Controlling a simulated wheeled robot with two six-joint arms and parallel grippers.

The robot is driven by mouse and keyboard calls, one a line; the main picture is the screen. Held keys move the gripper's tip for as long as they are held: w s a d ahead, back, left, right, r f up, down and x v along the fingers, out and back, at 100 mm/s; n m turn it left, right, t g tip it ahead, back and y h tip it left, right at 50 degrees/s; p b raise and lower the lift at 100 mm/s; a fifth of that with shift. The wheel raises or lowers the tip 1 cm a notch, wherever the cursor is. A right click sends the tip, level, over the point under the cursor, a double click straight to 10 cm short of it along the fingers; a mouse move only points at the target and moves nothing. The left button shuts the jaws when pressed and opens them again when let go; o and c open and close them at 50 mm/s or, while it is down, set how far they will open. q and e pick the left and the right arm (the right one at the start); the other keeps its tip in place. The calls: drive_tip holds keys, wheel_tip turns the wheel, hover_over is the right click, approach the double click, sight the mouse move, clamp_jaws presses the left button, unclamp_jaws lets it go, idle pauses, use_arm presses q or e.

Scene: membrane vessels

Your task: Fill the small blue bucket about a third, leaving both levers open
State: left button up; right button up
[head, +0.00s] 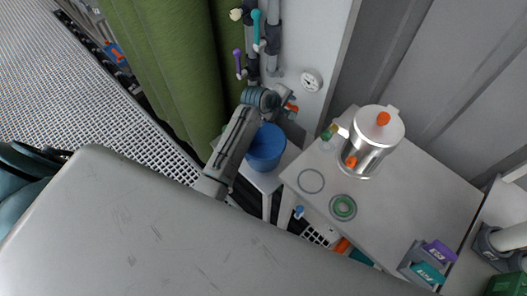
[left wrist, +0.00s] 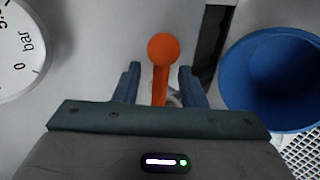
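The small blue bucket (head: 266,150) stands upright on a small white stand below the pipes. It also shows at the right of the left wrist view (left wrist: 272,82); I cannot make out any liquid in it. A teal lever (head: 256,28) and a purple lever (head: 238,64) are on the grey pipes at the wall. An orange lever (head: 291,107) with a ball knob is near my left gripper (head: 283,104). In the left wrist view, the orange lever (left wrist: 161,65) stands between the open fingers of my left gripper (left wrist: 159,85), with gaps on both sides. My right gripper is not in view.
A pressure gauge (head: 311,81) is on the wall right of the pipes. Green upholstered-looking columns (head: 165,60) stand left of the pipes.

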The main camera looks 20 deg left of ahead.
use_arm(q)
clamp_jaws()
drive_tip(key=shift+s+a, duration=0.1)
drive_tip(key=s+a+m+g+h+b, duration=0.1)
drive_tip(key=m+g+h, duration=0.1)
drive_tip(key=m+g, duration=0.1)
drive_tip(key=s+a+m+g+h+b, duration=0.1)
drive_tip(key=a+m+g+h+b, duration=0.1)
drive_tip(key=m, duration=0.4)
drive_tip(key=s+a+m+g+h+b, duration=0.1)
drive_tip(key=a+m+g+h, duration=0.1)
drive_tip(key=m+g, duration=0.2)
drive_tip(key=shift+a+f+m+b, duration=0.1)
drive_tip(key=shift+f+m+b, duration=0.2)
drive_tip(key=shift+m, duration=0.4)
drive_tip(key=shift+s+a+r+m, duration=0.1)
drive_tip(key=shift+a+m, duration=0.05)
drive_tip(key=shift+m, duration=0.15)
drive_tip(key=shift+s+r+g, duration=0.15)
drive_tip(key=shift+r+g, duration=0.1)
drive_tip(key=shift+g, duration=0.15)
drive_tip(key=shift+r, duration=0.1)
